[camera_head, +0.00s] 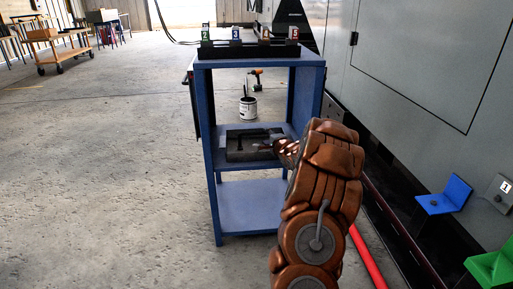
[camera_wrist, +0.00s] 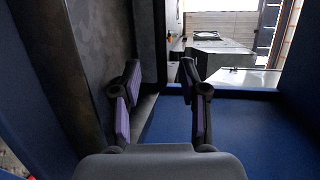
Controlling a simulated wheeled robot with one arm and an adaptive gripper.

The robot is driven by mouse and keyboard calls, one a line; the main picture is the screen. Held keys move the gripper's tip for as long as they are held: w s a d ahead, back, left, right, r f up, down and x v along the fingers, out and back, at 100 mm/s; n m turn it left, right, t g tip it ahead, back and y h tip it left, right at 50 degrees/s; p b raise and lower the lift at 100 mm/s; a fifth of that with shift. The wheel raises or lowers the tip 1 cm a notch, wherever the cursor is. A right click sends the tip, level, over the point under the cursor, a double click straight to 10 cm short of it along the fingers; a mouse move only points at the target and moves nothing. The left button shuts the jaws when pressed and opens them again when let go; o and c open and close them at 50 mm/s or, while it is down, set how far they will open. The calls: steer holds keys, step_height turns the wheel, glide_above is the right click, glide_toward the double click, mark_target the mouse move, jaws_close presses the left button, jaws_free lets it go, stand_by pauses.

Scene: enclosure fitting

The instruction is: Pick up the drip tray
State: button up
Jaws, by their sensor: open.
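The drip tray (camera_head: 245,157) is a shallow dark grey tray on the middle shelf of a blue shelf unit (camera_head: 252,191). My gripper (camera_head: 264,146) reaches in from the right at the tray, and its fingers partly cover the tray's right side. In the wrist view my gripper (camera_wrist: 160,78) is open, with two purple-padded fingers apart. A dark mottled grey surface, apparently the drip tray (camera_wrist: 95,50), lies along the left finger. Its edge seems to run between the fingers, but I cannot tell whether they touch it.
A paint can (camera_head: 248,107) and an orange drill (camera_head: 256,75) show through the unit, behind the tray. The top carries a dark rack with numbered tags (camera_head: 236,34). Blue side posts and shelves frame the opening. A grey cabinet (camera_head: 420,90) stands close on the right; open floor lies left.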

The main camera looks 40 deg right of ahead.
mark_target(263, 133)
steer(key=shift+b+x, duration=0.8)
steer(key=shift+x, duration=1.45)
steer(key=shift+w+d, duration=0.15)
steer(key=shift+w, duration=0.35)
steer(key=shift+c, duration=0.4)
jaws_close()
